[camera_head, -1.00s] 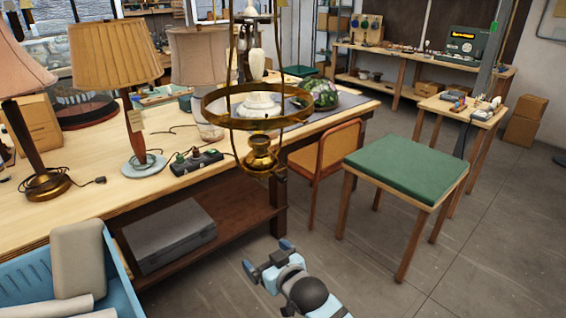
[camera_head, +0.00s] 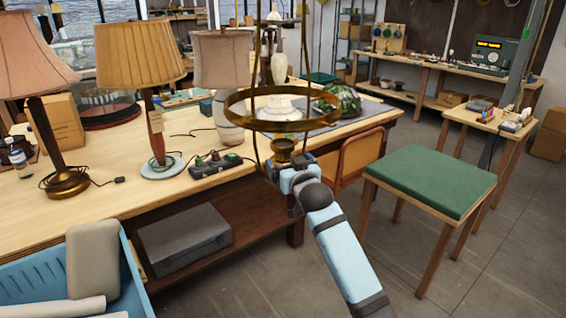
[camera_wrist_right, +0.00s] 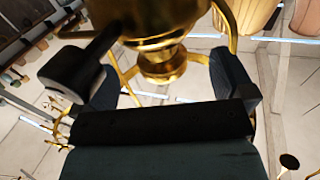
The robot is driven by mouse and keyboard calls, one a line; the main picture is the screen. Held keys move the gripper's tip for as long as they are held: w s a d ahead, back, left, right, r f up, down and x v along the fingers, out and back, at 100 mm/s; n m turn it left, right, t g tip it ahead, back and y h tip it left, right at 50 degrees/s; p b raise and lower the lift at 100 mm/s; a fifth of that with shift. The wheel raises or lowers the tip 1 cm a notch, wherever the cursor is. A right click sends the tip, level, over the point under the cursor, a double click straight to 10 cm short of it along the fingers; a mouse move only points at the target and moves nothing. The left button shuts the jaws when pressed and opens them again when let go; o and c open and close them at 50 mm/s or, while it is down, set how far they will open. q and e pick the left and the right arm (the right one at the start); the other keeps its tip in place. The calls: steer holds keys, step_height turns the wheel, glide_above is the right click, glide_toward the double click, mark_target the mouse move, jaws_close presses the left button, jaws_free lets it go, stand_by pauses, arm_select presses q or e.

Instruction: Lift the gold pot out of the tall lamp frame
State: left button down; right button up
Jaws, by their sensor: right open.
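The tall lamp frame (camera_head: 245,121) is brass, with a wide horizontal ring and thin upright rods. The gold pot (camera_head: 284,149) sits low inside the frame, below the ring. My right gripper (camera_head: 288,172) is just below and in front of the pot, hiding its lower part. In the right wrist view, the gold pot (camera_wrist_right: 160,62) stands ahead between the spread fingers of my right gripper (camera_wrist_right: 168,88), which is open. Gold rods show close beside the fingers. I cannot tell whether either finger touches the pot. My left gripper is out of view.
A wooden workbench (camera_head: 110,205) with several shaded lamps is left and behind. A blue crate (camera_head: 60,275) is at lower left. A green-topped stool (camera_head: 430,180) and an orange-backed chair (camera_head: 360,157) stand right of my arm. Floor is clear at lower right.

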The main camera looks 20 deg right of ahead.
mark_target(286, 158)
steer(key=shift+w, duration=0.65)
steer(key=w+p, duration=0.1)
steer(key=w, duration=0.3)
steer(key=shift+w+f, duration=0.1)
steer(key=shift+f, duration=0.1)
steer(key=c, duration=0.9)
steer(key=shift+r, duration=0.2)
